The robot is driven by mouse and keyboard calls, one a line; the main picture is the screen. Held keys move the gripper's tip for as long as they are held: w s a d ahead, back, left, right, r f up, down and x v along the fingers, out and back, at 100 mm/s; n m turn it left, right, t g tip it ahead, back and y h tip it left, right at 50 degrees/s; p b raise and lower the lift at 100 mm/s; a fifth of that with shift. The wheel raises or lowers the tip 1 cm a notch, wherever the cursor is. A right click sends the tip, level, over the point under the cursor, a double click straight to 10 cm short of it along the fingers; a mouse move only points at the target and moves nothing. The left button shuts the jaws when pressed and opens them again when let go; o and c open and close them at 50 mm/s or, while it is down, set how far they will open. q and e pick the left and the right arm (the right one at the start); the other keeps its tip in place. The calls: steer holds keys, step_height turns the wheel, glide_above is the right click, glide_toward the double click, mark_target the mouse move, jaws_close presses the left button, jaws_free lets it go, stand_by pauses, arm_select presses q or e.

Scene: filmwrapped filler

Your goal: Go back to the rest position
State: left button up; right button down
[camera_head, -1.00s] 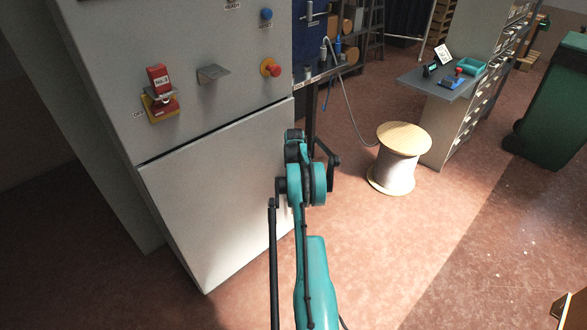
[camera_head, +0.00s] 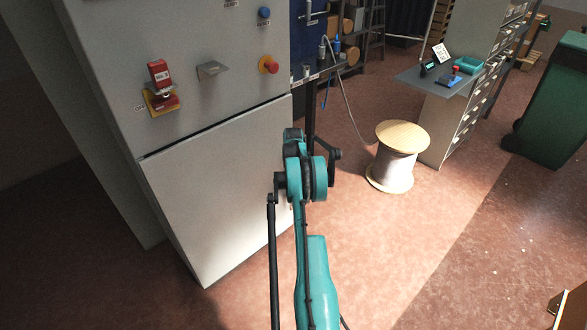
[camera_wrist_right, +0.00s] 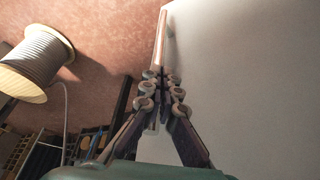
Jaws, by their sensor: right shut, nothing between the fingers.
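My right arm (camera_head: 315,275) rises from the bottom middle in the head view, in front of the cabinet's right edge; its gripper cannot be made out there. In the right wrist view my right gripper (camera_wrist_right: 162,80) is shut with nothing between its fingers. The pale cabinet side (camera_wrist_right: 250,80) fills the right of that view, beside the fingers. My left gripper is not in view.
A grey cabinet (camera_head: 215,210) stands at left, with a red-and-yellow switch (camera_head: 163,98), a small metal bracket (camera_head: 212,69) and a red button (camera_head: 268,66). A cable spool (camera_head: 393,165), drawers (camera_head: 455,125) and a green bin (camera_head: 553,110) stand right. Floor between is clear.

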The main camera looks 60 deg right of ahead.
steer(key=p+v, duration=0.2)
steer(key=v, duration=0.6)
steer(key=shift+s+d+p, duration=0.2)
steer(key=shift+p, duration=0.15)
steer(key=shift+r, duration=0.15)
steer(key=w+a+r+n+t, duration=0.1)
steer(key=w+a+r+n, duration=0.1)
steer(key=a+r, duration=0.6)
steer(key=w+a+r+n, duration=0.15)
steer(key=a+r, duration=0.35)
steer(key=a, duration=0.7)
steer(key=w+a+r+n+t, duration=0.1)
steer(key=w+a+r, duration=0.2)
steer(key=a+r, duration=0.5)
steer(key=s+a+r+n+t+y, duration=0.15)
steer(key=s+a, duration=0.25)
steer(key=a, duration=0.7)
steer(key=s+a+n, duration=0.2)
steer(key=s+a, duration=0.2)
steer(key=a, duration=0.6)
steer(key=s+a+f+n+t+y, duration=0.1)
steer(key=s+a+f+n+y, duration=0.1)
steer(key=s+a, duration=0.9)
steer(key=shift+s+a+f+n, duration=0.2)
steer(key=shift+a+f+n, duration=0.2)
steer(key=shift+f, duration=0.5)
